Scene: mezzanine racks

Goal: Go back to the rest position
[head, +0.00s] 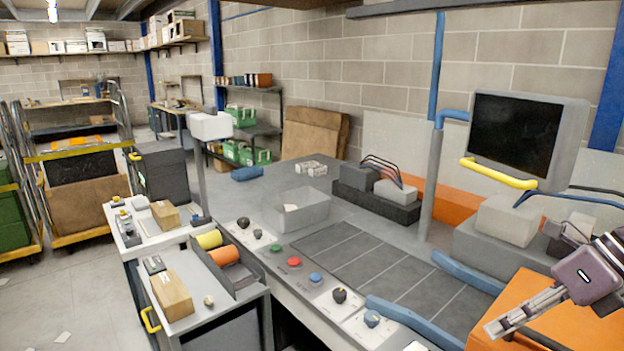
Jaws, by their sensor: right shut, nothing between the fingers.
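My right gripper (492,328) is at the lower right, at the end of my right arm. Its fingers are together and hold nothing. It is over or in front of an orange surface (540,305) at the right edge of the workbench; I cannot tell whether it touches it. My left gripper is not in view.
A grey workbench (262,188) carries knobs, coloured buttons and a grey open bin (301,211). A monitor (515,137) with a yellow handle stands at the right. Floor (70,300) at far left is mostly clear.

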